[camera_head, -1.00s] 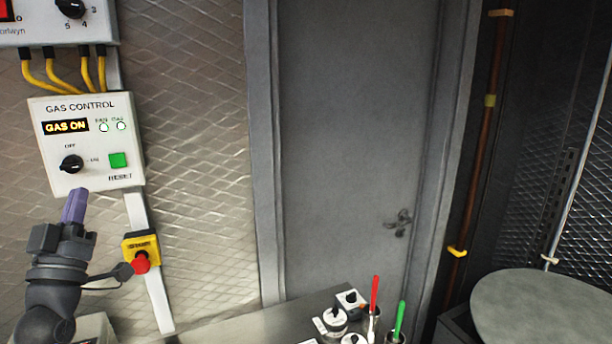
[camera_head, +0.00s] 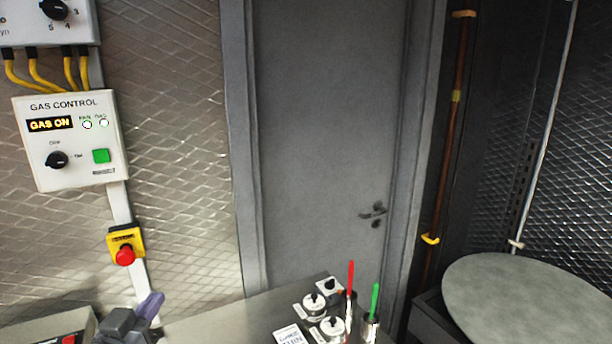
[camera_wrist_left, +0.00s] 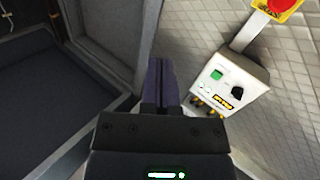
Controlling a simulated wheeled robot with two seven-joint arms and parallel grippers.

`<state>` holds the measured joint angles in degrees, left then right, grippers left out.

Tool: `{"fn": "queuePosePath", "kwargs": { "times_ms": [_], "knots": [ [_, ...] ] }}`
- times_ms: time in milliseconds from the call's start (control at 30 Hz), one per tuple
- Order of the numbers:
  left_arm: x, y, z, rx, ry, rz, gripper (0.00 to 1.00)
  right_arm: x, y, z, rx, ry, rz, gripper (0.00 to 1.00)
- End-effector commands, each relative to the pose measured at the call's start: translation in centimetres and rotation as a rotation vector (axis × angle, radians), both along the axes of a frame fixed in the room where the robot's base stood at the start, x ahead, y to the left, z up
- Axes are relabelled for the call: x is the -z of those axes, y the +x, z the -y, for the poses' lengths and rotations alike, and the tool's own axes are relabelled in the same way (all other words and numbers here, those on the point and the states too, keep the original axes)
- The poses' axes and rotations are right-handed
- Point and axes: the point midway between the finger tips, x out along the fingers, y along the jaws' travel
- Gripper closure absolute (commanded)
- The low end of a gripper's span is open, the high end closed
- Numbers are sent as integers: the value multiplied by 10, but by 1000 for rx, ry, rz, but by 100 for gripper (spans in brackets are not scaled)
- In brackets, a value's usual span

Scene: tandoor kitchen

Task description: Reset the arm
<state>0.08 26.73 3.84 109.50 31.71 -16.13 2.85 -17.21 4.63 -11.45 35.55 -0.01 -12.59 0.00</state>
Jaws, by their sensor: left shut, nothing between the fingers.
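My left gripper (camera_head: 150,305) is low at the left in the head view, below the red emergency button (camera_head: 125,256). Its purple-grey fingers are together and empty; they also show in the left wrist view (camera_wrist_left: 160,75). The gas control box (camera_head: 70,140) is on the wall above and to the left, apart from the gripper. Its display reads GAS ON, and it has a black knob and a green button. The box shows upside down in the left wrist view (camera_wrist_left: 230,85). My right gripper is not in view.
A counter (camera_head: 215,325) at the bottom holds knobbed white units (camera_head: 314,303) and metal cups with a red stick (camera_head: 350,275) and a green stick (camera_head: 374,298). A grey door (camera_head: 315,150) is behind. A round grey surface (camera_head: 520,300) is at the right.

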Motion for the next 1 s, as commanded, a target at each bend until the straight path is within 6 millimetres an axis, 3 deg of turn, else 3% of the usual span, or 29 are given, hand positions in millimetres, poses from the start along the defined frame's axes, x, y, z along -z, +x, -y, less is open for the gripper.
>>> {"fn": "queuePosePath", "kwargs": {
  "times_ms": [167,300,433,633,667,700,867,1000],
  "knots": [
    [79,-47,49,71,103,-361,100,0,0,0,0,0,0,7],
    [129,-104,77,103,187,-661,100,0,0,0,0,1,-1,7],
    [157,-162,90,109,248,-916,100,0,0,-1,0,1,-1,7],
    [171,-249,97,90,298,-1266,100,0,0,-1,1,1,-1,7],
    [178,-256,97,86,303,-1302,100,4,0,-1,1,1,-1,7],
    [204,-251,97,88,308,-1304,100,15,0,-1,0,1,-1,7],
    [281,-246,97,95,314,-1331,100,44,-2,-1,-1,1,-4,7],
    [358,-251,97,103,322,-1361,100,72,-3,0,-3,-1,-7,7]
  ]
}}
